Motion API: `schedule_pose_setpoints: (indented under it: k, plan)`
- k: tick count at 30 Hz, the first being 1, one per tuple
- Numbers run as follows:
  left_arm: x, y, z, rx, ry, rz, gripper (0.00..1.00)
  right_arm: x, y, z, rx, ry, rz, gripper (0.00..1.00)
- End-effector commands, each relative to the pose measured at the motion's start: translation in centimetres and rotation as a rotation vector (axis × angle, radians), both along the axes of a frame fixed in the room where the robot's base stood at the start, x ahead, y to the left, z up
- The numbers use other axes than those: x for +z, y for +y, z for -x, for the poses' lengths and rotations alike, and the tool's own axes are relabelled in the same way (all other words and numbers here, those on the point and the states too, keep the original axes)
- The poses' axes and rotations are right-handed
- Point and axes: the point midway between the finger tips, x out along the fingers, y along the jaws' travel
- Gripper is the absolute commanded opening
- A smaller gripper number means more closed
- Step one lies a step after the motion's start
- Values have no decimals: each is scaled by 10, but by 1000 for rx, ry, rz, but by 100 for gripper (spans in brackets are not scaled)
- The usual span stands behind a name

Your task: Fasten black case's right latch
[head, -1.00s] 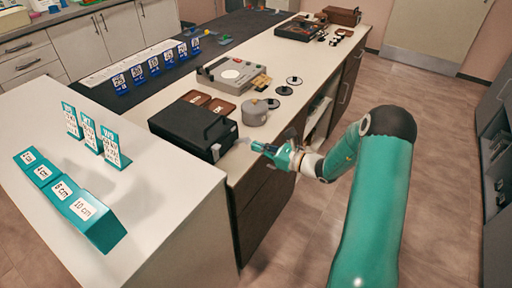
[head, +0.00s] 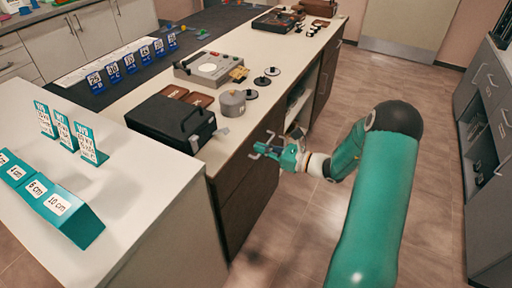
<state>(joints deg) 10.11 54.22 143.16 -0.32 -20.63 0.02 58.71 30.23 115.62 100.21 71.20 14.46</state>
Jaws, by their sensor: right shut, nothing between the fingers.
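The black case (head: 168,124) lies on the white counter with its lid down. Its dark handle (head: 190,118) stands up near the right side. A small pale piece, which looks like a latch (head: 222,131), shows at the case's right end; I cannot tell whether it is fastened. My right gripper (head: 262,147) is shut and empty, to the right of the case and apart from it, by the counter's front edge. My left gripper is not in view.
A grey round pot (head: 232,103) and black discs (head: 250,94) stand behind the case, near brown trays (head: 200,99) and a grey device (head: 209,68). The floor on the right is clear.

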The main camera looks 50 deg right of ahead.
Motion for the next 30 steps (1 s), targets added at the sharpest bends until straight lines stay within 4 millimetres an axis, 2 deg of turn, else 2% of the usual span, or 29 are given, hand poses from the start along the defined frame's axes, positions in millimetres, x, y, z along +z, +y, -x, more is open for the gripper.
schedule_pose_setpoints:
  k: [1, 6, 12, 25, 30]
  plan:
    - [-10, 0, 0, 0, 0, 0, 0, -9, 1, 0, 2, -15, -6, 0]
    - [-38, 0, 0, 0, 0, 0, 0, -23, 1, 0, 4, -121, -38, 0]
    - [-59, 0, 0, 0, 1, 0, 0, -28, 0, 3, 0, -234, -65, 0]
    - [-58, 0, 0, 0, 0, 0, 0, -23, 0, 3, -1, -257, -69, 0]
    - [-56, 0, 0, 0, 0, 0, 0, -21, 3, -8, 1, -256, -68, 0]
